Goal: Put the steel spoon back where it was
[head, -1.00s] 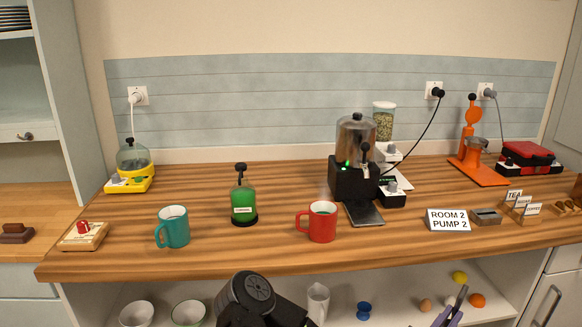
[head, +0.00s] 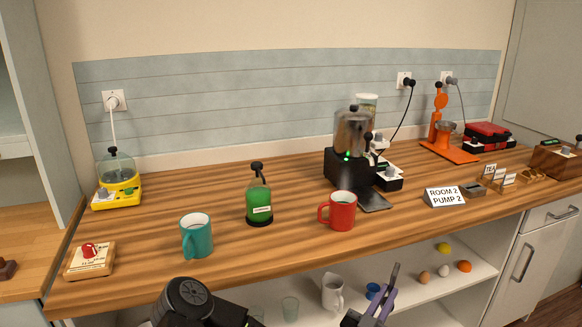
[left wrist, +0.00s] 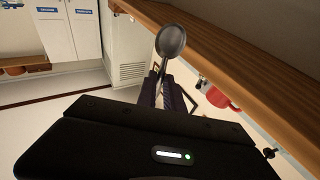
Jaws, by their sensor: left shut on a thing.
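The steel spoon (left wrist: 171,42) shows in the left wrist view, bowl outward, its handle running back between my gripper's fingers. My left gripper (left wrist: 162,92) is shut on it. In the head view my left gripper (head: 378,302) is at the bottom edge, in front of the counter's front edge; the spoon cannot be clearly made out there. Label stands (head: 490,171), one reading TEA, are at the right of the counter. A wooden box (head: 552,162) with small items stands farther right. My right gripper is not in view.
On the wooden counter (head: 290,243) stand a teal mug (head: 197,240), a green pump bottle (head: 259,205), a red mug (head: 342,212), a black-based steel machine (head: 350,165) and a room sign (head: 444,196). The counter's front middle is clear.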

